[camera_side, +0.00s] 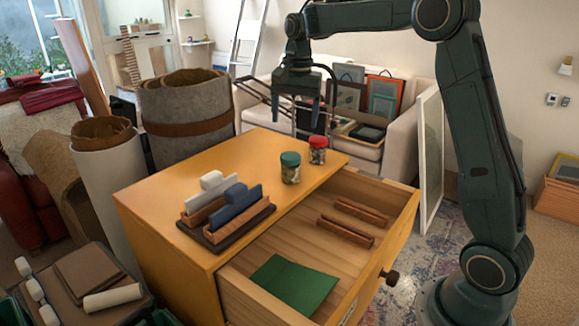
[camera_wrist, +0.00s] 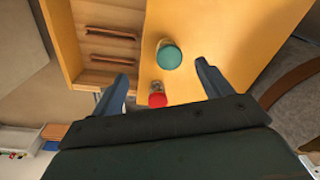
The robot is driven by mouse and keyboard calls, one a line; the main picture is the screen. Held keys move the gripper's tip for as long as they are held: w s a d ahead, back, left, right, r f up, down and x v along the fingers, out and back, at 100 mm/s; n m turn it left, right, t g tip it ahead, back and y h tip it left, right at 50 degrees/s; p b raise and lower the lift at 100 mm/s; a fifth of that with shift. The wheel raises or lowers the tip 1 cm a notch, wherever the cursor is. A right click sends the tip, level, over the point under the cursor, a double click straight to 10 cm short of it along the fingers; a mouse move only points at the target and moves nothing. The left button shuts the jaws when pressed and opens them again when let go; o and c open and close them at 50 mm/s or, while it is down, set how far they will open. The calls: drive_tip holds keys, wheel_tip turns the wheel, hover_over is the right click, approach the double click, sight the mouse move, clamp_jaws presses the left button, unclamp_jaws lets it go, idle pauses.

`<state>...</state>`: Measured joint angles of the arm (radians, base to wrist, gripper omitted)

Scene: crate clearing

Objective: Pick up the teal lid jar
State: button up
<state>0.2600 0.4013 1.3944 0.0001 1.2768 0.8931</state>
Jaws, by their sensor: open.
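The teal lid jar (camera_side: 290,168) stands upright on top of the yellow cabinet, a clear jar with mixed contents under a teal lid. A red lid jar (camera_side: 317,150) stands close behind it to the right. My gripper (camera_side: 297,112) points down above the cabinet top, higher than both jars, open and empty. In the wrist view the teal lid (camera_wrist: 169,57) lies ahead of my gripper (camera_wrist: 160,80), near the line between the fingertips and slightly beyond it. The red lid (camera_wrist: 158,99) shows between the fingers, nearer the palm.
The cabinet top (camera_side: 245,160) holds a dark tray (camera_side: 225,228) with blue and white blocks at the front left. An open drawer (camera_side: 345,265) below holds a green sheet (camera_side: 288,285) and wooden dividers (camera_side: 346,231). The cabinet top around the jars is otherwise clear.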

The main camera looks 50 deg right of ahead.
drive_tip(key=m, duration=0.2)
approach(291, 155)
drive_tip(key=shift+w+g, duration=0.35)
drive_tip(key=shift+g, duration=0.05)
drive_tip(key=shift+f, duration=0.1)
drive_tip(key=shift+f, duration=4.25)
drive_tip(key=shift+f, duration=2.55)
